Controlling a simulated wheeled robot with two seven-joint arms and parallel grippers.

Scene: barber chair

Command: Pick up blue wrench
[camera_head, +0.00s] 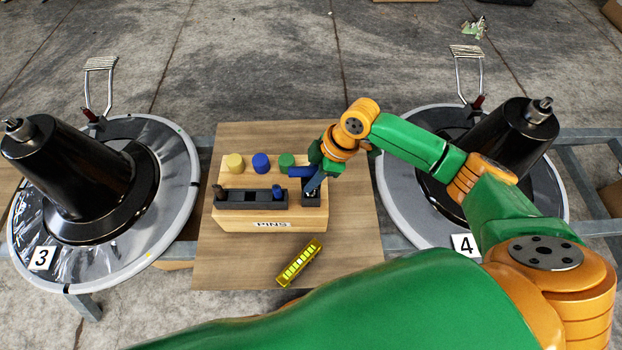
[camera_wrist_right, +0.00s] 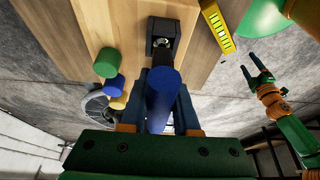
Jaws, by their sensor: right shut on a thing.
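The blue wrench (camera_head: 299,172) is at my right gripper (camera_head: 315,172), above the right end of the wooden pin block (camera_head: 315,216). In the right wrist view its thick blue handle (camera_wrist_right: 163,92) lies between the two fingers of my right gripper (camera_wrist_right: 164,108), which is shut on it. Its far end points at a small black holder (camera_head: 311,199), which also shows in the wrist view (camera_wrist_right: 163,28). I cannot tell whether the wrench still touches the holder. My left gripper (camera_wrist_right: 257,78) shows at the right of the wrist view, open and empty; it is not in the head view.
Yellow (camera_head: 235,162), blue (camera_head: 261,162) and green (camera_head: 287,161) pins stand at the block's back. A black tray (camera_head: 240,204) with a blue peg (camera_head: 277,192) sits in front. A yellow level (camera_head: 299,263) lies on the board (camera_head: 228,270). Black chair bases (camera_head: 70,165) (camera_head: 512,140) flank it.

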